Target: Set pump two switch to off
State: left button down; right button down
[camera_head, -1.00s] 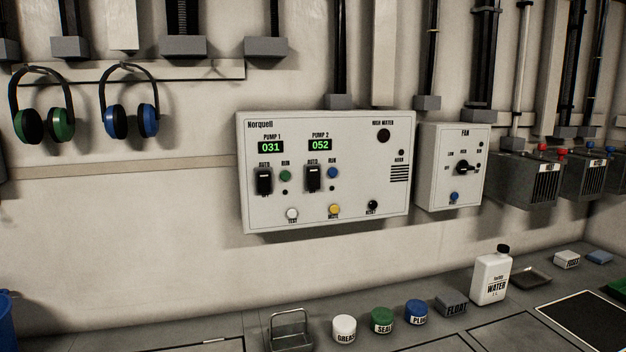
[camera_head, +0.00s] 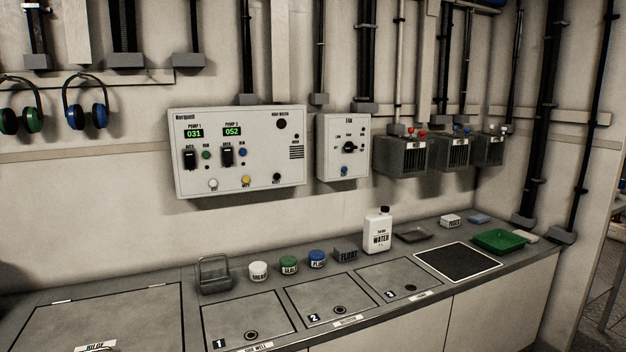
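The pump control panel (camera_head: 237,150) is a white box on the wall, left of the picture's middle. The pump two switch (camera_head: 227,156) is a black rocker below the green display (camera_head: 232,131) that reads 052. The top label by the switch reads AUTO; its lower label and exact position are too small to tell. The pump one switch (camera_head: 190,160) is a similar black rocker to its left, under a display (camera_head: 193,133) reading 031. Neither of my grippers is in view.
A fan box (camera_head: 343,147) hangs right of the panel. Below runs a grey counter (camera_head: 150,275) with a wire-handled holder (camera_head: 214,275), several labelled jars, a white water bottle (camera_head: 377,231) and a green tray (camera_head: 499,241). The wall space before the panel is clear.

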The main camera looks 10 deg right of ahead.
aim_at(228, 154)
jog(key=z, duration=1)
jog(key=i, duration=1.5)
jog(key=u, duration=0.8)
